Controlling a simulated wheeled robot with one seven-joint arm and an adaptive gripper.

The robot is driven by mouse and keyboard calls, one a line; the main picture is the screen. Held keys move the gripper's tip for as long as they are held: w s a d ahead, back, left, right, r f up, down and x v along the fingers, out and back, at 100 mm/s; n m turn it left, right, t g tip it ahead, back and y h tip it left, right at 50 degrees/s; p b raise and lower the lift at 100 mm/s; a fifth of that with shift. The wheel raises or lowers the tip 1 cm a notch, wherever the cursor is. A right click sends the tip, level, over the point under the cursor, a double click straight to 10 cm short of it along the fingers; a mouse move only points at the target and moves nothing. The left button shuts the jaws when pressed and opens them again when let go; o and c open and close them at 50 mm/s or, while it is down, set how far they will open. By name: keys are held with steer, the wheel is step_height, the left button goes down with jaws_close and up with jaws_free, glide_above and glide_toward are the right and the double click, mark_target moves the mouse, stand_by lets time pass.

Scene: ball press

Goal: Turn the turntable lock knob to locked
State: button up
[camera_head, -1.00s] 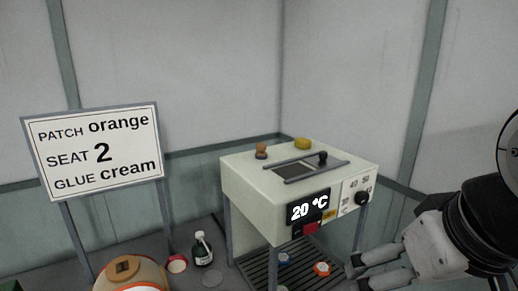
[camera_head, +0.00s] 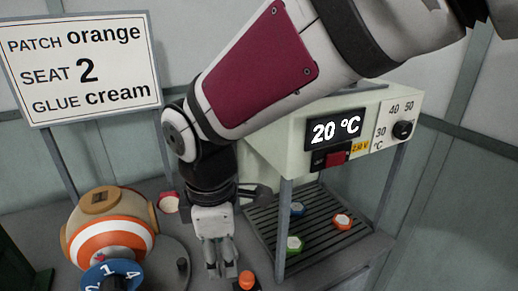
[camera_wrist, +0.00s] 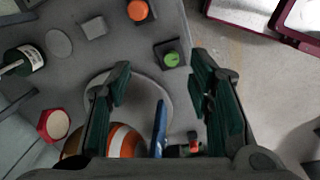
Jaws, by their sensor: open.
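The grey round turntable (camera_head: 176,262) lies at lower left, with the white and orange ball (camera_head: 112,232) on it. My gripper (camera_head: 222,272) points down, open and empty, just right of the turntable. An orange knob (camera_head: 247,281) on a dark base is close to its right. The wrist view shows a green knob (camera_wrist: 172,58) on a square base, ahead of the fingertips. I cannot tell which knob is the lock.
A blue numbered dial (camera_head: 110,275) stands in front of the ball. The press (camera_head: 290,145) stands behind my arm, over a slatted rack (camera_head: 320,240) with several small coloured pieces. A red-rimmed jar (camera_head: 169,202) is behind the turntable. A bottle (camera_wrist: 22,60) lies left in the wrist view.

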steer(key=s+a+f+n+g+b, duration=0.1)
steer(key=s+a+f+n+b, duration=0.1)
steer(key=a+f+n, duration=0.35)
steer(key=shift+m, duration=0.85)
step_height(320, 180, down, 14)
steer(key=shift+s+a+f+b, duration=0.1)
steer(key=shift+f+b, duration=0.15)
steer(key=shift+b, duration=0.6)
jaws_close()
